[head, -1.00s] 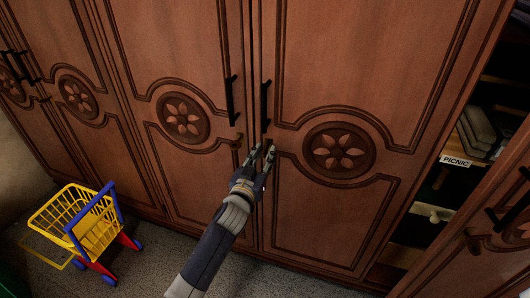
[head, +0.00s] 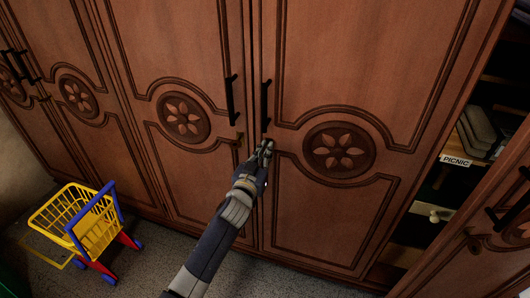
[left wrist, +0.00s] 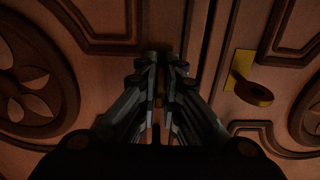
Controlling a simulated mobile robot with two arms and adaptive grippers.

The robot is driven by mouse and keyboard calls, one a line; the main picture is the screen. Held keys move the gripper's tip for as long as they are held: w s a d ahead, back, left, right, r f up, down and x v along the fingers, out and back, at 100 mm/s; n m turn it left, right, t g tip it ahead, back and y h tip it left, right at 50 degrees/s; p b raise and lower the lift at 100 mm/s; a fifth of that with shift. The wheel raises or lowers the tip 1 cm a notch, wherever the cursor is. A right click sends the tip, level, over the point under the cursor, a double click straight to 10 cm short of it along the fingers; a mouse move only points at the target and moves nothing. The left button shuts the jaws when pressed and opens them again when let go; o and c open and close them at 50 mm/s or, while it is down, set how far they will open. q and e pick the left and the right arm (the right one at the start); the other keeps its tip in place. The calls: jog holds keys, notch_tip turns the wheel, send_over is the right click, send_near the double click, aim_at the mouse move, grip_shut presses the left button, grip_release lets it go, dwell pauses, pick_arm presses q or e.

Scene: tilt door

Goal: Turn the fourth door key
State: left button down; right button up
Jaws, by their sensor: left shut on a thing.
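My left gripper (head: 266,147) reaches up to the wooden wardrobe door (head: 325,215) with the large flower medallion, just below its black handle (head: 265,105). In the left wrist view its two fingers (left wrist: 161,66) are shut at the door's edge on what seems to be that door's key. The key is almost wholly hidden between the fingertips, and how far it is turned cannot be told. Another key (left wrist: 252,90), on a brass plate, sticks out of the neighbouring door and is apart from the fingers. My right gripper is not in view.
A yellow toy shopping cart (head: 88,226) with a blue handle stands on the floor at the left. At the right an open compartment shows shelves and a PICNIC label (head: 455,160). A door with a black handle (head: 510,210) stands at the right edge.

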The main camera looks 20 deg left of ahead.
pick_arm(q)
jog(key=shift+m, duration=0.3)
jog(key=m, duration=0.4)
jog(key=shift+a+m, duration=0.1)
jog(key=shift+m, duration=0.3)
jog(key=m, duration=0.9)
jog(key=shift+a+r+p, duration=0.1)
jog(key=shift+p, duration=0.2)
jog(key=shift+m, duration=1.6)
jog(key=c, duration=1.8)
grip_release()
jog(key=shift+o, duration=0.2)
jog(key=shift+s, duration=0.1)
